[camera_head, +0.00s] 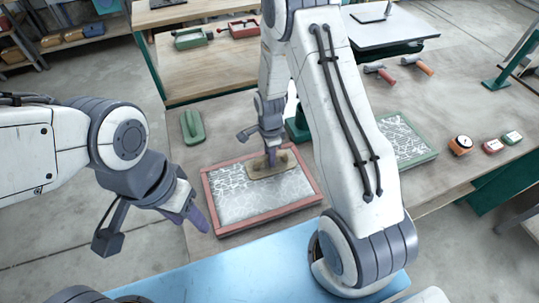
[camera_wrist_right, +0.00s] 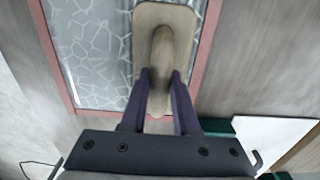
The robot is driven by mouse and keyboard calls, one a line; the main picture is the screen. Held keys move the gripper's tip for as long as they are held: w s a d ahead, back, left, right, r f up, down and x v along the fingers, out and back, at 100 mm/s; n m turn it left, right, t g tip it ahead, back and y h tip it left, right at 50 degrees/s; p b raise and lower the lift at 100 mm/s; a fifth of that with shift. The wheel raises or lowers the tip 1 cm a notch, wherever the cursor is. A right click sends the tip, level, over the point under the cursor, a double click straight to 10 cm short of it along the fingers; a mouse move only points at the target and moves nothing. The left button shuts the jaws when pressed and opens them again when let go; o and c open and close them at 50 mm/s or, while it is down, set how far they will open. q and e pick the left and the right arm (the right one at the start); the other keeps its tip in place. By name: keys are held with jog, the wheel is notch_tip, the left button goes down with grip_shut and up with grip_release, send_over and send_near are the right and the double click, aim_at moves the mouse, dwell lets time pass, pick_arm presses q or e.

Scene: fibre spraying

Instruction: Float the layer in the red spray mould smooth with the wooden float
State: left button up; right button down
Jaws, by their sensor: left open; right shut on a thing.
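The red spray mould (camera_head: 214,205) lies on the table in front of me, filled with a grey layer (camera_head: 245,193) marked by a web of pale fibres. The layer also shows in the right wrist view (camera_wrist_right: 95,45). My right gripper (camera_head: 271,152) is shut on the handle of the wooden float (camera_head: 283,164), which lies over the upper right part of the layer. In the right wrist view the purple fingers (camera_wrist_right: 160,95) sit either side of the handle. My left gripper (camera_head: 150,228) is open and empty, left of the mould's near corner.
A green float-like tool (camera_head: 192,127) lies behind the mould's left corner. A green mould (camera_head: 428,150) with similar fibres lies to the right, partly behind my right arm.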

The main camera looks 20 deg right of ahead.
aim_at(258, 158)
jog(key=shift+f, duration=0.2)
dwell(0.4)
jog(key=shift+a+r, duration=0.1)
jog(key=shift+a, duration=0.8)
jog(key=shift+a+f, duration=0.2)
jog(key=shift+a, duration=1.8)
jog(key=shift+a+r, duration=0.15)
jog(key=shift+a, duration=2.75)
jog(key=shift+d, duration=5.85)
